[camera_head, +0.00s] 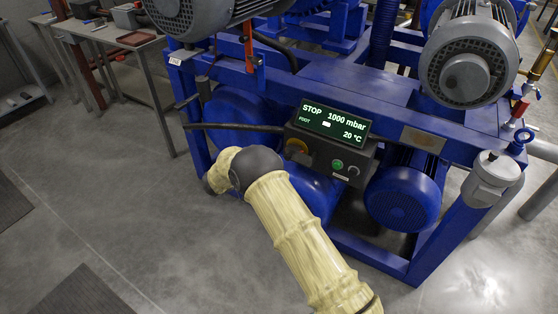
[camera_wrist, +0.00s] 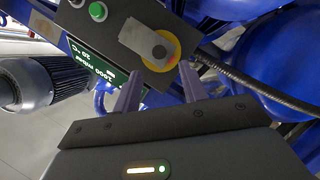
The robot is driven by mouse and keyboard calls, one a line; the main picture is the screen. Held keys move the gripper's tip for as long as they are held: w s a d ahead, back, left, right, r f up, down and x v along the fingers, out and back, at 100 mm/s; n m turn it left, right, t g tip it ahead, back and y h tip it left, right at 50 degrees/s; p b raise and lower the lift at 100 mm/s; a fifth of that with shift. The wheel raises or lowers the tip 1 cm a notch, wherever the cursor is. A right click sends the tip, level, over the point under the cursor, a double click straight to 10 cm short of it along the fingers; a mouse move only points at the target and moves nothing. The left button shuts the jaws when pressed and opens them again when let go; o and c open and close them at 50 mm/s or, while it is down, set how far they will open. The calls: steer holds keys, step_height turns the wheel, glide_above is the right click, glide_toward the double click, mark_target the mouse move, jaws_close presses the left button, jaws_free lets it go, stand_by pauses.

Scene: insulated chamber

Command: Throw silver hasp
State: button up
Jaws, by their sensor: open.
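The silver hasp (camera_wrist: 137,38) is a flat pale-grey plate on the dark control box, lying across a yellow disc (camera_wrist: 174,58) with a dark round knob. In the head view only the orange-yellow disc (camera_head: 296,147) shows clearly, on the left of the box front; the hasp is too small to make out. My gripper (camera_wrist: 160,84) is open and empty, its two grey fingers pointing at the box, just short of the hasp and disc. No contact is visible. In the head view my gripper is hidden behind my arm.
The control box (camera_head: 325,162) carries a green button (camera_head: 337,164) and a lit display (camera_head: 335,122) reading STOP, 1000 mbar, 20 °C. A dark hose (camera_wrist: 260,88) runs beside it. Blue frame beams (camera_head: 400,105) and motors surround it. Floor (camera_head: 130,190) at left is clear.

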steer(key=v, duration=1)
steer(key=shift+f, duration=0.1)
steer(key=w+d+r+t+y, duration=0.3)
steer(key=w+d+r+y, duration=0.25)
steer(key=w+r, duration=0.3)
steer(key=s+d+r+n+y, duration=0.2)
steer(key=s+d+r+y, duration=0.1)
steer(key=d+r+y, duration=0.15)
steer(key=s+d+f+m+g, duration=0.1)
steer(key=s+d+g, duration=0.2)
steer(key=s+d, duration=0.5)
steer(key=s+d+f+m+g, duration=0.1)
steer(key=s+d+g, duration=0.35)
steer(key=s, duration=0.75)
steer(key=s+d+f+g, duration=0.1)
steer(key=s+d+g, duration=0.2)
steer(key=s+d, duration=0.6)
steer(key=w+a+p+v, duration=0.1)
steer(key=w+p+v, duration=0.1)
steer(key=p+v, duration=1.7)
steer(key=shift+w+a+r+y, duration=0.15)
steer(key=shift+w+r+y, duration=0.15)
steer(key=shift+w, duration=0.1)
steer(key=shift+f, duration=0.1)
